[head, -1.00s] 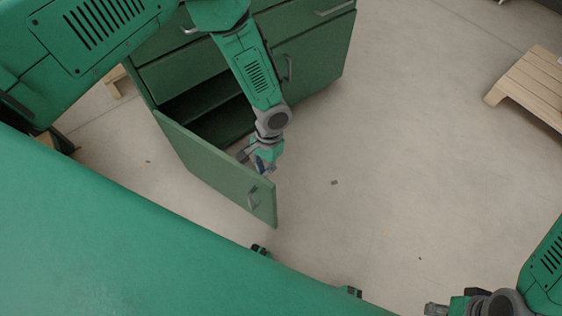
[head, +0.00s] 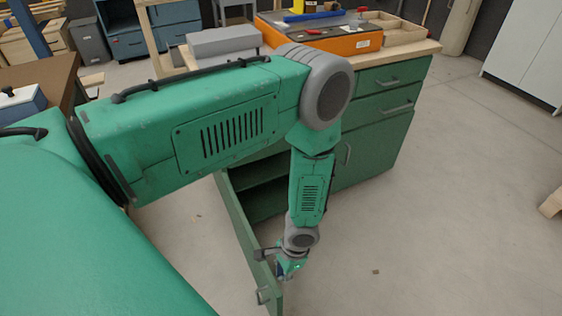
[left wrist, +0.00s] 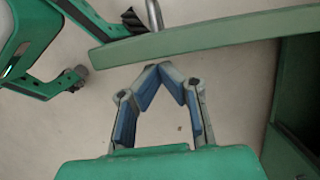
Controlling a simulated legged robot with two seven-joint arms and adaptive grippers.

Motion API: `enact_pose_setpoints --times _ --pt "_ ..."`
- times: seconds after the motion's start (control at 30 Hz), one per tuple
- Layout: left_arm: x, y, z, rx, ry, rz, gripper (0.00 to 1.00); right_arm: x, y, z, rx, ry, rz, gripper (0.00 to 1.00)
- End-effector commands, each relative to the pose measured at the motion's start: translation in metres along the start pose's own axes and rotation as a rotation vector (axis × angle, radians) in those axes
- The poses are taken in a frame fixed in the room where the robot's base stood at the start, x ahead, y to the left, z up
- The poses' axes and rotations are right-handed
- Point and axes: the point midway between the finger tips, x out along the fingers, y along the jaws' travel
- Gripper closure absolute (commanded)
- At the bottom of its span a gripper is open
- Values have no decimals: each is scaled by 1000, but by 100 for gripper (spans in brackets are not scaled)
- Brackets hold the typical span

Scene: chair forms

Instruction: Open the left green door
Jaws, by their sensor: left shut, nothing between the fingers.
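The left green door (head: 236,222) stands wide open, swung out from the green cabinet (head: 372,150), with the dark shelves inside showing. Its handle (head: 263,295) is on the outer face near the free edge. My left gripper (head: 287,271) is at the inner side of the door near that free edge. In the left wrist view the blue-padded fingers (left wrist: 161,70) are shut with their tips together and empty. The door's edge (left wrist: 215,37) crosses just beyond them, and the handle (left wrist: 153,14) is on its far side. Whether the fingers touch the door is unclear. My right gripper is out of view.
The cabinet's right door and drawers are shut. The wooden worktop (head: 425,47) carries an orange case (head: 335,43), a grey box (head: 222,40) and a wooden tray. The floor (head: 440,220) to the right is clear. A pale wooden piece (head: 551,204) is at the right edge.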

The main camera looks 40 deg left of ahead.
Motion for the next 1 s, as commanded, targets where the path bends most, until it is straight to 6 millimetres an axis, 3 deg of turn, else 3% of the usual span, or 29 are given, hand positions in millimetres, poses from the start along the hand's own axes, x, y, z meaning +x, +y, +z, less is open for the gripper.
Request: enact_pose_setpoints --times 0.27,0.7,1.0 --pt "-12 -1 -1 -1 3 2 100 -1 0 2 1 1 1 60" --pt "-98 -2 -2 1 3 3 100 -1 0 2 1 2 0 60" --pt "-118 -2 -1 1 -1 4 100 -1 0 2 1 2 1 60"
